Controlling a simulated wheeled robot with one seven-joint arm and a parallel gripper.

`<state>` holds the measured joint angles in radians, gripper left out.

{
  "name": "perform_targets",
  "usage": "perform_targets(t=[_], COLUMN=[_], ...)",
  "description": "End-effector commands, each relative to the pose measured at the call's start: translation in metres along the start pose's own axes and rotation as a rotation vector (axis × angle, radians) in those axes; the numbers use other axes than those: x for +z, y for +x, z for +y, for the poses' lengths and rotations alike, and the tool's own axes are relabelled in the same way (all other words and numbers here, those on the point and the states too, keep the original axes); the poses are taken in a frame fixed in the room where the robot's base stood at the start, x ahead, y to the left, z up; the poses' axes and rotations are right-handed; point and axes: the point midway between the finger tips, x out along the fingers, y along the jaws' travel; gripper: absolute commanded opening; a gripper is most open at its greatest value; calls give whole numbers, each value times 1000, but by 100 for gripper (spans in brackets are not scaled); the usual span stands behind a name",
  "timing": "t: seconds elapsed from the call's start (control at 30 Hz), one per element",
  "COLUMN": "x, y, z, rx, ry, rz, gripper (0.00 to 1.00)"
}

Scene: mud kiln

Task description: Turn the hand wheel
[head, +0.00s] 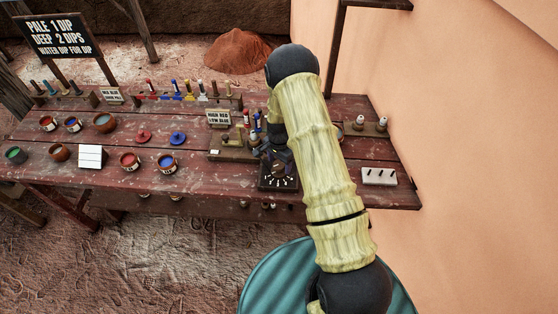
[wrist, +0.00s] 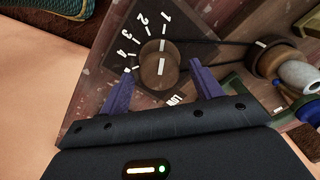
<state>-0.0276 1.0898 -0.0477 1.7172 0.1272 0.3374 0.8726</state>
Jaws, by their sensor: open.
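A round brown wheel (wrist: 158,72) with a white line mark lies on a dark dial plate (wrist: 128,22) in the wrist view. The plate carries white numbers 1 to 4 and the letters LOW. This looks like the hand wheel. My gripper (wrist: 164,84) is open, with one purple finger to each side of the wheel's near edge. Whether the fingers touch it I cannot tell. In the head view the dial plate (head: 278,184) shows below my gripper (head: 277,163), and my arm hides part of that area.
A dark cord runs from the wheel towards a brown pulley (wrist: 268,58) with pale and blue parts beside it.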

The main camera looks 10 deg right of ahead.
Motion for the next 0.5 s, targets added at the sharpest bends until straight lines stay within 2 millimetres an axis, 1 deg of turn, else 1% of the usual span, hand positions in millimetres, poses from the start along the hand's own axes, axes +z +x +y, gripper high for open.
perform_targets(t=[0.17,0.27,0.3,0.37,0.4,0.5], x=[0,0,0,0,0,0], y=[0,0,0,0,0,0], z=[0,0,0,0,0,0], rx=[0,0,0,0,0,0], ry=[0,0,0,0,0,0], rz=[0,0,0,0,0,0], gripper=[64,47,39,27,20,20])
